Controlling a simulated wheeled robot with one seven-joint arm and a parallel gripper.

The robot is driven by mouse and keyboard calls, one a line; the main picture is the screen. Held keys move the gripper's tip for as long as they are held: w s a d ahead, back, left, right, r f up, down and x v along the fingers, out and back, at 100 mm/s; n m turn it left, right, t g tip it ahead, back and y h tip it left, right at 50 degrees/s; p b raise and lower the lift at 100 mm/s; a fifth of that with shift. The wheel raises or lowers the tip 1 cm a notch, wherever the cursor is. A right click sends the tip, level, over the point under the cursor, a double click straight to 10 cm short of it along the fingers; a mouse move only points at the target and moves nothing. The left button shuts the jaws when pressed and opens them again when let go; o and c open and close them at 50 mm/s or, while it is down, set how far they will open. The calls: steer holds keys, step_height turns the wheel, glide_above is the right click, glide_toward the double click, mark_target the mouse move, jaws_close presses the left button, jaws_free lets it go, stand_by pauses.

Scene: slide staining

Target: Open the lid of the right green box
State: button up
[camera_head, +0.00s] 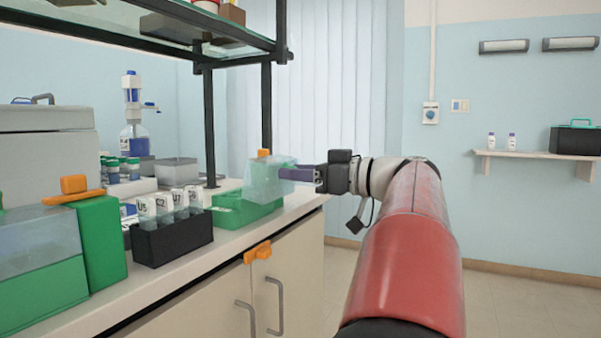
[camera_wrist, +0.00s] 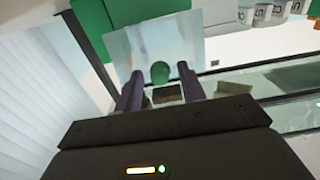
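The right green box (camera_head: 243,210) sits on the counter near its far right end. Its clear lid (camera_head: 263,183) stands raised and tilted above the box, with an orange piece (camera_head: 263,153) at its top. My gripper (camera_head: 297,173) is level with the lid, at its right side, with dark purple fingers. In the wrist view, my gripper (camera_wrist: 160,88) has its fingers apart, with the pale see-through lid (camera_wrist: 150,45) just beyond the tips. Nothing shows clamped between them; whether a finger touches the lid I cannot tell. The green box body (camera_wrist: 160,14) shows at the top there.
A black rack (camera_head: 172,240) with several labelled slide jars stands left of the box. Another green box (camera_head: 100,243) with a clear lid and orange piece is at the far left. A shelf on black posts (camera_head: 209,125) overhangs the counter. Open floor lies right of the counter.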

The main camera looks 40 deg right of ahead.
mark_target(280, 160)
jaws_close()
steer(key=r+p, duration=0.1)
steer(key=w+r+g+p, duration=0.1)
steer(key=p, duration=0.1)
steer(key=shift+a+r+g, duration=0.15)
steer(key=shift+g, duration=0.15)
steer(key=shift+w+a+r+g+h+p, duration=0.2)
steer(key=shift+w+r+g+h+p, duration=0.25)
steer(key=shift+g+p, duration=0.4)
steer(key=shift+f+p, duration=0.15)
steer(key=shift+p, duration=0.2)
steer(key=shift+h, duration=0.25)
jaws_free()
steer(key=shift+v, duration=3.8)
